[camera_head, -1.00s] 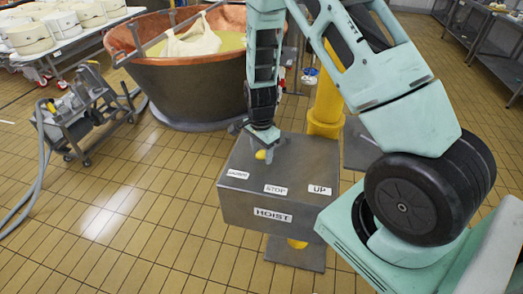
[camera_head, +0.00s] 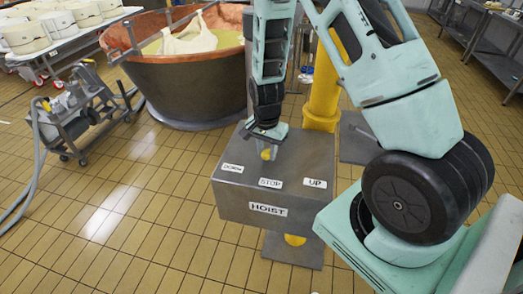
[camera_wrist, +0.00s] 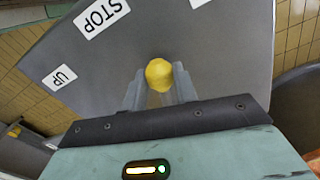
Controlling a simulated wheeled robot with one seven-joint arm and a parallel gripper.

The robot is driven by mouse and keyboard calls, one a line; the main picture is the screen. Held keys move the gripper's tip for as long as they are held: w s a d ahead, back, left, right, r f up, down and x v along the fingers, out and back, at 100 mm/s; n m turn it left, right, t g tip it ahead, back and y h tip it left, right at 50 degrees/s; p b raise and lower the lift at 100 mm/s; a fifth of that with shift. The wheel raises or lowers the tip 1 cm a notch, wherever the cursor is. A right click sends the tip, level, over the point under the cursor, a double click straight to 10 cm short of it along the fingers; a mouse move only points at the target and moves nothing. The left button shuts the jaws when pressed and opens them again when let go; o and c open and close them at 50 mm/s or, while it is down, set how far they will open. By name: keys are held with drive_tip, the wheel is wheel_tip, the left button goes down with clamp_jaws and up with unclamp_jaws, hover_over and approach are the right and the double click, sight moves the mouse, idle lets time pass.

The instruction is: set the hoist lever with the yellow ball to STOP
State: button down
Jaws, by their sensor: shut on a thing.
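The hoist box (camera_head: 290,208) is a grey box labelled HOIST, with DOWN, STOP and UP labels along its top front edge. The lever's yellow ball (camera_head: 266,154) is above the box top, behind the STOP label (camera_head: 270,183) and a touch to its left in the head view. My gripper (camera_head: 267,151) reaches down from above and is shut on the ball. In the wrist view the ball (camera_wrist: 159,75) sits between the two grey fingers (camera_wrist: 160,90). The lever's stem is hidden, so its exact angle is hard to tell.
A yellow post (camera_head: 322,85) stands just behind the box. A copper vat (camera_head: 180,70) with white cloth is at the back, and a wheeled pump cart (camera_head: 80,115) is at the left. The tiled floor (camera_head: 130,220) left of the box is clear.

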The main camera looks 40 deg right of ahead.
drive_tip(key=shift+s+d+n+b, duration=0.3)
drive_tip(key=shift+s+d+n, duration=0.1)
drive_tip(key=shift+s+n, duration=0.35)
drive_tip(key=shift+s+d+n+b, duration=0.25)
drive_tip(key=shift+s+d+n, duration=0.1)
drive_tip(key=shift+s+n, duration=0.35)
drive_tip(key=shift+w, duration=0.1)
drive_tip(key=c, duration=1.1)
unclamp_jaws()
drive_tip(key=shift+r, duration=0.15)
wheel_tip(320, 180, up, 17)
drive_tip(key=b, duration=0.2)
drive_tip(key=shift+w, duration=0.15)
drive_tip(key=shift+r, duration=0.1)
